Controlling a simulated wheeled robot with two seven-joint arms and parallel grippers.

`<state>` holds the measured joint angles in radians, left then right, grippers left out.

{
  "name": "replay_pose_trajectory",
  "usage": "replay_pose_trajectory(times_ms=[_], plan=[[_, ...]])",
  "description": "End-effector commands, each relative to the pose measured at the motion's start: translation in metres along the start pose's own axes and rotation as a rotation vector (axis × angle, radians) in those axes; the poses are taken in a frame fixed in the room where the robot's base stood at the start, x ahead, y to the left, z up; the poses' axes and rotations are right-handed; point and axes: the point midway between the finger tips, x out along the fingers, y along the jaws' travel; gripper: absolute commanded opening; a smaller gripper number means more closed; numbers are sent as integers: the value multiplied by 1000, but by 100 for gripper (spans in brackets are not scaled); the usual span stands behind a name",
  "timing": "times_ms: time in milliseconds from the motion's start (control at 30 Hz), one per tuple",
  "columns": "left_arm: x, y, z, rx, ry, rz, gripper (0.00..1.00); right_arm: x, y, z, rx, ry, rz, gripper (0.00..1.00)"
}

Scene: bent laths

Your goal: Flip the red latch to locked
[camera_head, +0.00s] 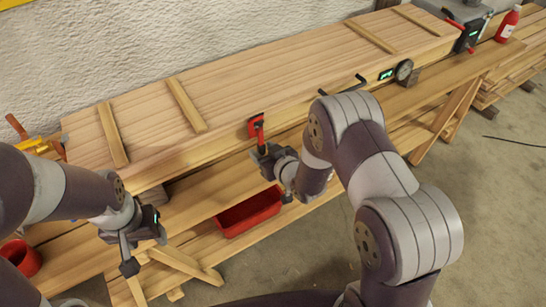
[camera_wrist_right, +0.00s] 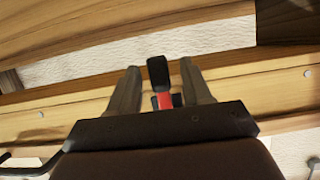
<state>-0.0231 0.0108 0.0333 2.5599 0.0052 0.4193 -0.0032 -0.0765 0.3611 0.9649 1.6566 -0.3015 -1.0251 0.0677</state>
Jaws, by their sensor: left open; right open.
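The red latch (camera_head: 257,128) is mounted on the front face of the long wooden box (camera_head: 230,145). In the right wrist view the latch (camera_wrist_right: 164,100) shows a red lever with a black grip end. My right gripper (camera_head: 266,152) is right at the latch. In its wrist view the right gripper (camera_wrist_right: 160,82) is open, with one finger on each side of the lever; I cannot tell whether either touches it. My left gripper (camera_head: 143,250) hangs at the lower left, open and empty, away from the latch.
A red tray (camera_head: 249,212) sits on the lower shelf below my right gripper. A red bottle (camera_head: 508,24) stands at the far right.

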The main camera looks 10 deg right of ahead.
Motion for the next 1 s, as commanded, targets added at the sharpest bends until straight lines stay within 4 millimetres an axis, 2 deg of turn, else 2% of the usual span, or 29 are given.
replay_pose_trajectory(times_ms=[300,467,600,1000], plan=[[2,0,0,0,0,0,54,-77,1,0,1,1,3,49],[2,0,0,0,0,0,54,-106,0,0,0,1,1,49],[2,0,0,0,0,0,54,-115,0,0,0,2,1,49],[2,0,0,0,0,0,54,-115,0,0,0,2,0,49]])
